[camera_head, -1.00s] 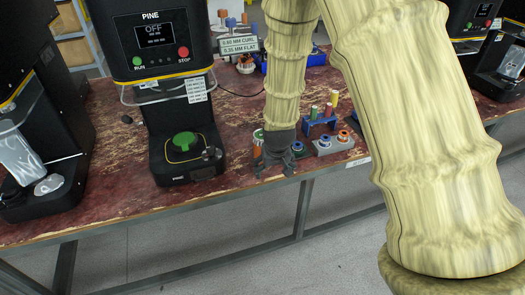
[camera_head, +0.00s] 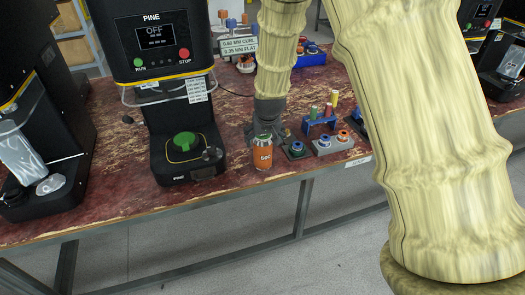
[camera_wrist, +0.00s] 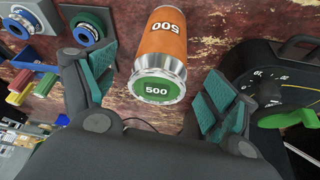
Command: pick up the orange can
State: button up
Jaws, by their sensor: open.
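The orange can (camera_head: 262,154) stands upright near the front edge of the workbench, just right of the PINE machine. In the wrist view the can (camera_wrist: 160,52) lies ahead of and between the two fingers. My gripper (camera_head: 264,124) is behind the can in the head view, partly hidden by it. In the wrist view my gripper (camera_wrist: 155,90) is open, with teal pads apart on both sides of the can. I see no contact between pads and can.
The black PINE machine (camera_head: 152,50) with a green disc (camera_head: 185,141) on its base stands close left. The bench edge is close in front.

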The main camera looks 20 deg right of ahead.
jog(key=shift+p+x, duration=0.7)
jog(key=shift+x, duration=2.05)
jog(key=shift+w+r, duration=0.1)
jog(key=shift+w, duration=0.1)
jog(key=c, duration=1.5)
